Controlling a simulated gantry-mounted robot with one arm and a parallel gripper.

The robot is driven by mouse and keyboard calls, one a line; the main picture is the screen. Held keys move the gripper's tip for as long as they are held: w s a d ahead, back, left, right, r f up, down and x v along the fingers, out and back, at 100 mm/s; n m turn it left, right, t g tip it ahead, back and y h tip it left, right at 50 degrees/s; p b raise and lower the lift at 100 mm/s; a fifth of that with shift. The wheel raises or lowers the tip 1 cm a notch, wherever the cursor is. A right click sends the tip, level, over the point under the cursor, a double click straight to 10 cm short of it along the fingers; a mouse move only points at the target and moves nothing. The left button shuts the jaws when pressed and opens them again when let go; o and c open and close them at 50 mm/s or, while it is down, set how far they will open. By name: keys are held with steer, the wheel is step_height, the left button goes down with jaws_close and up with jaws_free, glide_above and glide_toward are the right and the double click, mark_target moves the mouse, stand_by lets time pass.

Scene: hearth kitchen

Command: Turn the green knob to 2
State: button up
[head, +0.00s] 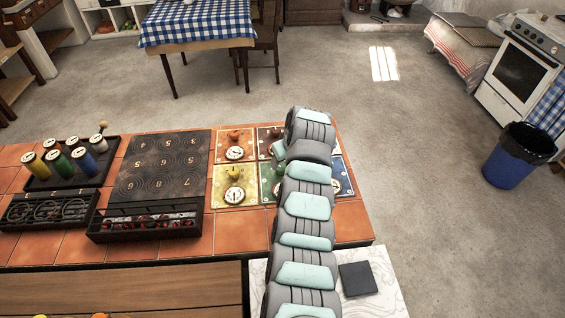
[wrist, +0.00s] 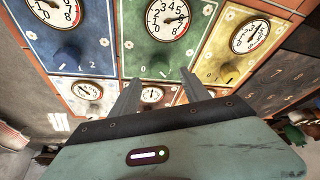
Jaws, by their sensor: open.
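The green panel (wrist: 133,62) is in the upper middle of the wrist view, with a round white gauge (wrist: 167,18) and a dark, blurred green knob (wrist: 158,66) below it. Small printed marks lie around the knob; I cannot read its setting surely. My gripper (wrist: 160,88) is open, its two fingers apart and pointing toward the green panel, one on each side of the knob's line. Nothing is between them; whether they touch the knob I cannot tell. In the head view my arm hides much of the green panel; part of the green knob (head: 279,169) shows beside it.
A blue panel (wrist: 45,50) and a yellow panel (wrist: 232,65) flank the green one. An orange panel (head: 235,145) lies farther back. A black numbered burner board (head: 160,165) and a tray of coloured canisters (head: 70,165) stand left on the tiles.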

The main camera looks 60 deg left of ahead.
steer(key=shift+v, duration=2.7)
